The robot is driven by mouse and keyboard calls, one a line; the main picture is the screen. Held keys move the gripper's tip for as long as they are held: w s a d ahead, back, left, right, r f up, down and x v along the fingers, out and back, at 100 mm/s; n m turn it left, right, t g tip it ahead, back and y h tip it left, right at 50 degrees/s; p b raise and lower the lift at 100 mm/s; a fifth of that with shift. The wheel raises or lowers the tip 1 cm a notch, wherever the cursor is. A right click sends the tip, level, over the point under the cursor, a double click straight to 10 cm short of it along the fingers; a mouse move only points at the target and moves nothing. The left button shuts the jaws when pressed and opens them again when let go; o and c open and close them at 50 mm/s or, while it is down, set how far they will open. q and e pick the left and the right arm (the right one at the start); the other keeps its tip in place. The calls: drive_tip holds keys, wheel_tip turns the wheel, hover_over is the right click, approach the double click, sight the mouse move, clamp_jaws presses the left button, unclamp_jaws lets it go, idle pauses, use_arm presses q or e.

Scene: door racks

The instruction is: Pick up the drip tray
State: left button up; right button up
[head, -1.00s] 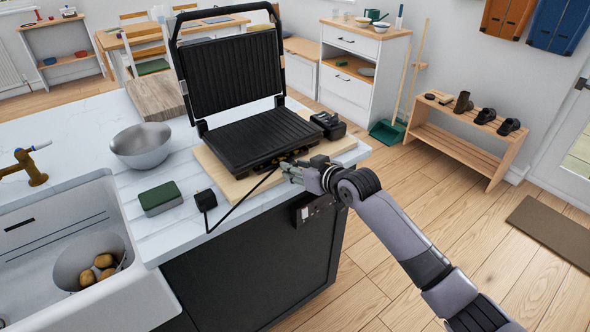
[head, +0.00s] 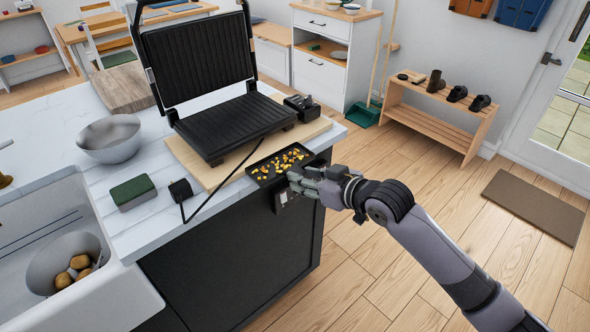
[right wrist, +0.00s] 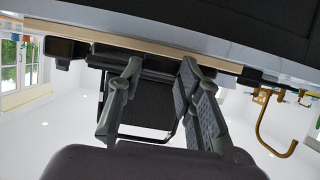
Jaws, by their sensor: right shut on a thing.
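The drip tray (head: 257,178) is a shallow black tray with yellow crumbs scattered in it. In the head view it is out in front of the grill (head: 231,125), near the counter's front edge, and looks about level. My right gripper (head: 298,183) is shut on the tray's near right side. In the right wrist view my two fingers (right wrist: 158,85) reach toward dark parts, and I cannot clearly tell the tray from the grill there. The grill stands open on a wooden board (head: 200,172). My left gripper is not in view.
A cable and a black box (head: 181,190), a green sponge (head: 133,192) and a metal bowl (head: 110,138) lie left of the board. The sink (head: 110,302) is at lower left. A black block (head: 303,106) sits right of the grill.

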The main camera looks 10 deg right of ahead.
drive_tip(key=shift+s+d, duration=0.75)
drive_tip(key=shift+s, duration=0.3)
drive_tip(key=shift+s+d, duration=0.75)
drive_tip(key=shift+s, duration=0.25)
